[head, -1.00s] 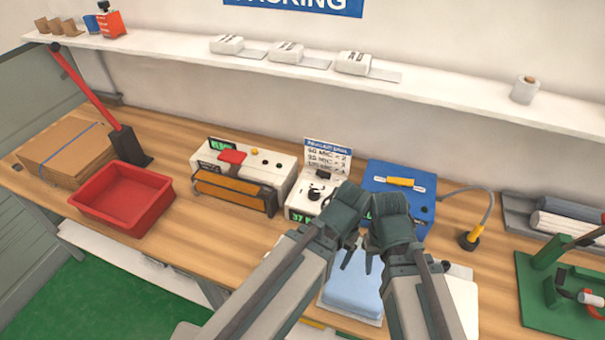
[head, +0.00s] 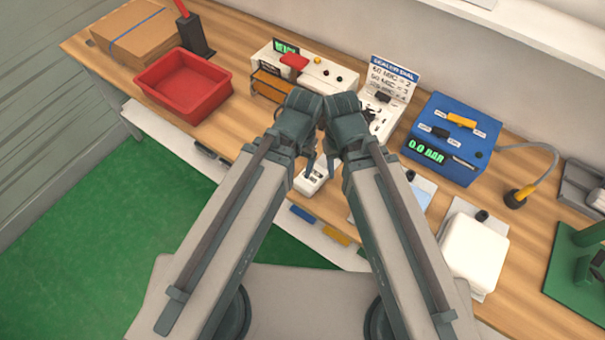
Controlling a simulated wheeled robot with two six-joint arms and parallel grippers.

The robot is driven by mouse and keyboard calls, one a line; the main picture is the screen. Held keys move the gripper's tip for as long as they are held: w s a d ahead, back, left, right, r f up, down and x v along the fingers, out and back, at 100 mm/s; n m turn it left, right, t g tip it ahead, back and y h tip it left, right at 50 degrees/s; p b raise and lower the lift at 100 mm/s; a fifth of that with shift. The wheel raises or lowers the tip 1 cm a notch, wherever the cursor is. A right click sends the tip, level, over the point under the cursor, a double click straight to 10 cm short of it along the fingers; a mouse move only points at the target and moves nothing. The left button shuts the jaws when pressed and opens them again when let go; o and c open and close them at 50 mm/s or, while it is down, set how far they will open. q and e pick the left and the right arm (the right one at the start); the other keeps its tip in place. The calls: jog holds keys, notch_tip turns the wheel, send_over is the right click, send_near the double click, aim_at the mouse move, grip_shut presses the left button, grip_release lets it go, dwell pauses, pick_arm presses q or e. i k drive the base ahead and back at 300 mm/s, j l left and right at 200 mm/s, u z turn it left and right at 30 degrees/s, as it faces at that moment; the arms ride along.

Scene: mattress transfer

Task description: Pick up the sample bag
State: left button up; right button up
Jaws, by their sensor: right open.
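A light blue, flat item that may be the sample bag (head: 421,196) lies on the bench right of my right arm. That arm hides most of it, and I cannot tell for sure that it is the bag. My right gripper (head: 336,163) is open, up and left of the blue item and apart from it. My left gripper (head: 309,162) is beside the right one, in front of the white sealer dial unit (head: 387,101). Its fingertips are small and dark, so its opening cannot be told.
A red tray (head: 185,87) and a cardboard box (head: 137,32) stand at the left. A blue vacuum unit (head: 470,160) reads 0.0 BAR. A white padded block (head: 474,253) lies at the front right. A green stand (head: 577,262) is at the right edge.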

aim_at(320, 169)
jog(key=k+j+z, duration=0.45)
jog(key=k+z, duration=0.15)
jog(key=k, duration=0.25)
jog(key=k+j+z, duration=0.1)
jog(key=k+z, duration=0.2)
jog(key=k, duration=0.15)
